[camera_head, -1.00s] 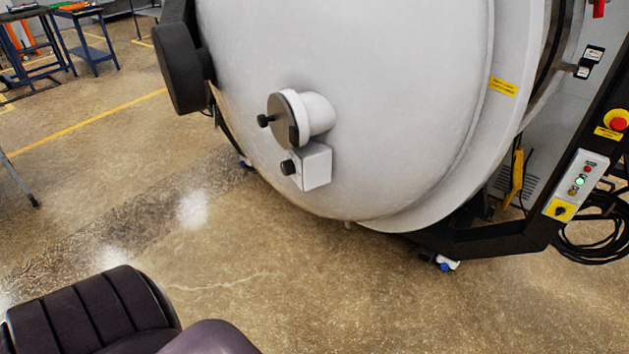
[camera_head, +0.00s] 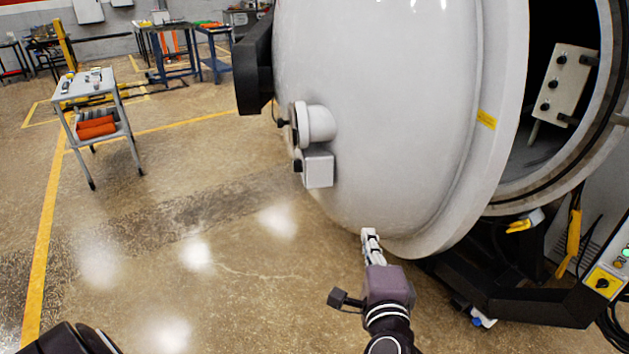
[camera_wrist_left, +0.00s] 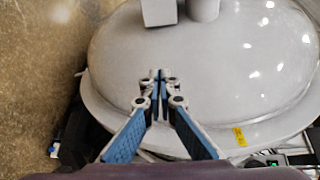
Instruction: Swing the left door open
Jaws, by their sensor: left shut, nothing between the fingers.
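The left door (camera_head: 390,110) is a big white domed furnace door, standing partly open, with a gap between its right rim and the furnace mouth. A round port (camera_head: 318,123) and a small box (camera_head: 318,169) stick out of its face. My left gripper (camera_head: 369,235) is shut and empty at the lower edge of the door; whether it touches the door I cannot tell. In the left wrist view its closed fingertips (camera_wrist_left: 158,75) lie in front of the domed door face (camera_wrist_left: 240,75). My right gripper is not in view.
The dark furnace chamber (camera_head: 545,120) shows right of the door. The black base frame (camera_head: 530,298) and control panel (camera_head: 608,275) stand at lower right. A grey cart (camera_head: 98,100) stands on the left.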

